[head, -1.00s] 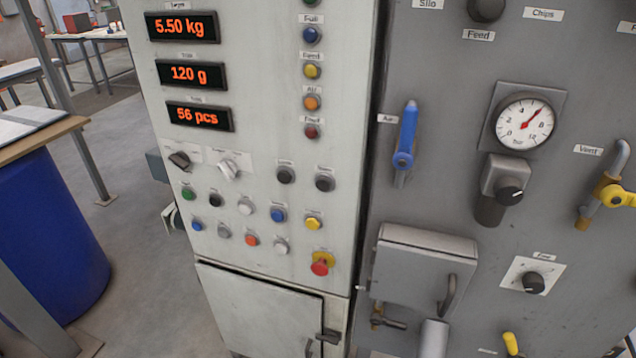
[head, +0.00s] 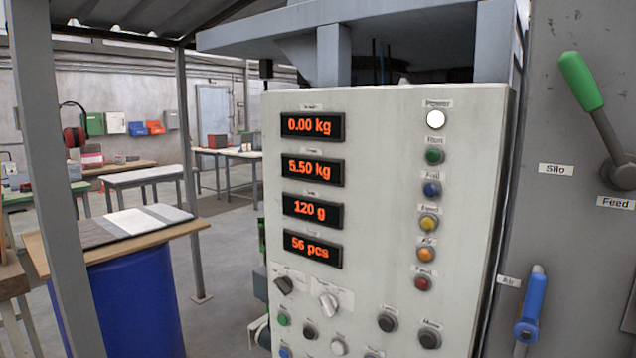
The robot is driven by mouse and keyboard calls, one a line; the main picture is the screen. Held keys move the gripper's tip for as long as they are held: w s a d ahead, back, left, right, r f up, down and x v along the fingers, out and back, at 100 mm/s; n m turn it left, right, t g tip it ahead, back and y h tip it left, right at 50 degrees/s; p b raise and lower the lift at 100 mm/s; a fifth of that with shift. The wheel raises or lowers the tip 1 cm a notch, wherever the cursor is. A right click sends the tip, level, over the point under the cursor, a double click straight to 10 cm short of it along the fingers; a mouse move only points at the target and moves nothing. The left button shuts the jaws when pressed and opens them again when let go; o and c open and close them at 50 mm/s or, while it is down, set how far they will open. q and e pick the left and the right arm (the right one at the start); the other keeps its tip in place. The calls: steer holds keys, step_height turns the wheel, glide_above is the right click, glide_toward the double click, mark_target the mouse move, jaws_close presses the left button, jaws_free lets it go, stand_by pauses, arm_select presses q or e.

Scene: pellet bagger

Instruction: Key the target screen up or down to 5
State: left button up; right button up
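The target screen (head: 313,170) is the second display down on the pale control panel (head: 385,190) and reads 5.50 kg in orange digits. Its small label is blurred. Above it a screen (head: 313,126) reads 0.00 kg. Below it are one screen (head: 312,207) at 120 g and one (head: 312,248) at 56 pcs. Two dark buttons, one (head: 387,321) left of the other (head: 429,338), sit lower right; their labels are too small to read. The lower button rows are partly cut off by the bottom edge. Neither of my grippers is in view.
A white lamp (head: 435,119) is lit above a column of coloured lamps or buttons. Two selector knobs, one black (head: 284,285) and one white (head: 328,305), sit under the screens. Blue (head: 531,306) and green (head: 581,81) lever handles stand right. A blue drum (head: 135,305) stands left.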

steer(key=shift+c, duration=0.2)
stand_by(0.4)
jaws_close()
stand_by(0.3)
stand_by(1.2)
